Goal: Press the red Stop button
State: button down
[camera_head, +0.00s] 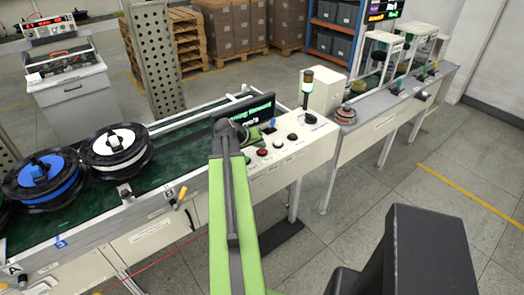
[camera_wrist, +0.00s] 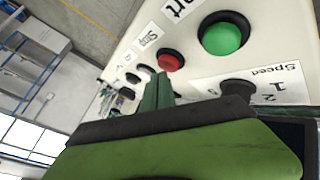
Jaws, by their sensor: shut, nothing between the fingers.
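The red Stop button (camera_wrist: 170,61) sits in a black ring on the white control panel (camera_wrist: 120,38), in the upper middle of the wrist view. In the head view the red button (camera_head: 262,152) shows on the sloped panel, just below my gripper. My gripper (camera_wrist: 160,85) is shut and empty. Its dark green fingers point at the panel, with their tips just below the red button in the wrist picture. Whether they touch anything is unclear. In the head view my gripper (camera_head: 258,136) is small and partly hidden by my wrist.
A large green button (camera_wrist: 222,37) is beside the red one, with a black Speed knob (camera_wrist: 238,88) near it. A dark display (camera_head: 262,108) stands behind the panel. A signal light (camera_head: 307,85) stands to the right, and cable spools (camera_head: 115,148) lie on the left.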

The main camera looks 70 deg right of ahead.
aim_at(261, 151)
jog(key=shift+f+b, duration=0.55)
dwell(0.4)
jog(key=shift+r+p, duration=1)
notch_tip(261, 151, up, 5)
jog(key=p, duration=0.5)
jog(key=shift+r, duration=0.1)
dwell(0.4)
